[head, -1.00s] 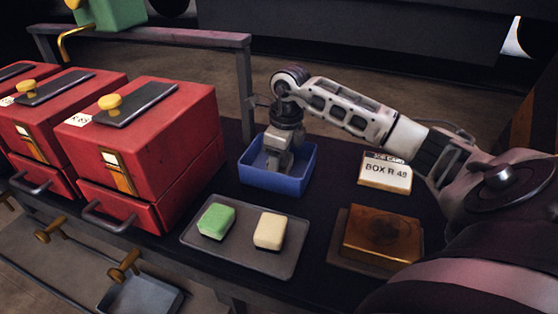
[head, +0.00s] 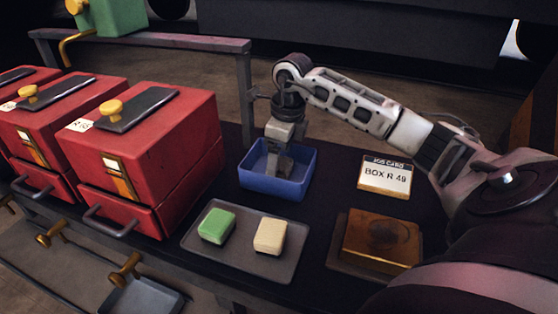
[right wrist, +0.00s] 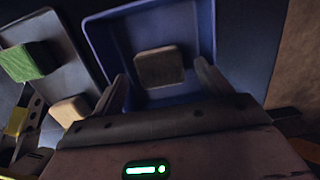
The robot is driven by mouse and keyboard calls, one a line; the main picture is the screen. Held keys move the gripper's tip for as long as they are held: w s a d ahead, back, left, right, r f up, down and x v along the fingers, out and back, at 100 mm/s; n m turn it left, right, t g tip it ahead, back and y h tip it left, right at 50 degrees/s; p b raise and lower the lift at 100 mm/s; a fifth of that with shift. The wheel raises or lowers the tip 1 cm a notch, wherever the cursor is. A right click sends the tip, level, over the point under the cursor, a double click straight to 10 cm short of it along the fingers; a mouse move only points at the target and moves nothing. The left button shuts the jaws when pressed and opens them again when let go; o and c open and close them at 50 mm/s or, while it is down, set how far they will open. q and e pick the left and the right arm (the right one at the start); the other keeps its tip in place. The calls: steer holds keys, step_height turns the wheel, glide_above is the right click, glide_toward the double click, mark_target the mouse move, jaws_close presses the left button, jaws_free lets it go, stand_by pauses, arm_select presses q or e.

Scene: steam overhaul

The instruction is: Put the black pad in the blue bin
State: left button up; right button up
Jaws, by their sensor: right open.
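The black pad (right wrist: 160,67) lies inside the blue bin (head: 270,188); it looks dark brownish in the right wrist view. The bin (right wrist: 100,45) also shows there, with its walls around the pad. My right gripper (head: 277,172) points down into the bin, its fingers below the rim level in the picture. In the right wrist view its open fingers (right wrist: 160,78) stand apart, one on either side of the pad, with gaps to it. In the head view the gripper hides the pad. My left gripper is out of view.
A grey tray (head: 240,262) in front of the bin holds a green pad (head: 217,226) and a cream pad (head: 270,237). Red boxes (head: 150,150) stand at left. A card reading BOX R 49 (head: 386,177) and a brown block (head: 382,240) are at right.

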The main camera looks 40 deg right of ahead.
mark_target(285, 164)
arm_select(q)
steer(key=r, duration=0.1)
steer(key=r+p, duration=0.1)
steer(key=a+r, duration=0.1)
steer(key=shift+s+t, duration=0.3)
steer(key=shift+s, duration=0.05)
arm_select(e)
step_height(285, 164, up, 9)
steer(key=shift+s+d, duration=0.2)
steer(key=shift+s, duration=0.25)
steer(key=shift+f, duration=0.1)
